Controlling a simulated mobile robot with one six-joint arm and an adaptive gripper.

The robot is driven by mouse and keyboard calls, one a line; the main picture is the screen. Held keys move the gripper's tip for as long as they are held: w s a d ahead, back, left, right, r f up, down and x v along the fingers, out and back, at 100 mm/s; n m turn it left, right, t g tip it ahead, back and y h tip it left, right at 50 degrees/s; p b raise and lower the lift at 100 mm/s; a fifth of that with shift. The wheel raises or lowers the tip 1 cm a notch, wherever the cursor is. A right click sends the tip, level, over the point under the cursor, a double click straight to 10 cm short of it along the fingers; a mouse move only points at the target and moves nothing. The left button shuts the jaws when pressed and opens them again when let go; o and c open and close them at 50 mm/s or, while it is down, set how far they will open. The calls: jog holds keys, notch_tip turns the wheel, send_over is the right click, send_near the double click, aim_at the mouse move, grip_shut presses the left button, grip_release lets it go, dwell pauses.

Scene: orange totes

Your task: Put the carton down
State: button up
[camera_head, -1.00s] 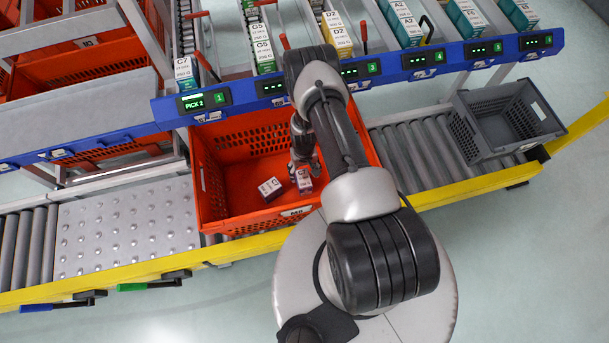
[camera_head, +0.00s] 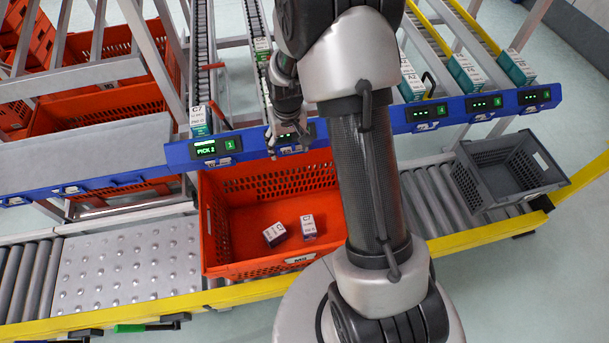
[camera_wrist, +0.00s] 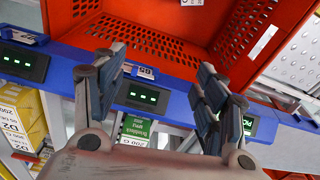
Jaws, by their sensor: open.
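Two small cartons lie inside the orange tote (camera_head: 238,268). The left carton (camera_head: 274,235) has a white top and dark purple sides, and sits at an angle. The right carton (camera_head: 309,228), labelled C7, is close beside it, apart by a small gap. My gripper (camera_head: 283,138) is open and empty, above and behind the tote near the blue rail. In the wrist view my gripper (camera_wrist: 160,72) has its fingers spread with nothing between them, and the tote (camera_wrist: 140,38) is beyond them. A white sliver at the top edge there is too cut off to identify.
The blue rail (camera_head: 185,155) with green displays runs behind the tote, with lanes of labelled cartons above it. A grey crate (camera_head: 510,172) stands on the rollers at right. A studded metal plate (camera_head: 125,265) lies clear at left. My arm hides part of the rail.

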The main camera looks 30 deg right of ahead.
jog(key=s+a+r+t, duration=0.15)
jog(key=s+r, duration=0.25)
jog(key=r, duration=0.5)
jog(key=s+a+r, duration=0.3)
jog(key=s+r, duration=0.1)
jog(key=r, duration=0.5)
jog(key=s+a+r+n+t, duration=0.1)
jog(key=s+a+r, duration=0.1)
jog(key=s, duration=0.7)
jog(key=s+a+r+n, duration=0.1)
jog(key=s+a+r, duration=0.1)
jog(key=s+r, duration=0.3)
jog(key=s, duration=0.4)
jog(key=shift+a+r+t, duration=0.2)
jog(key=shift+r+t, duration=0.05)
jog(key=shift+t, duration=0.1)
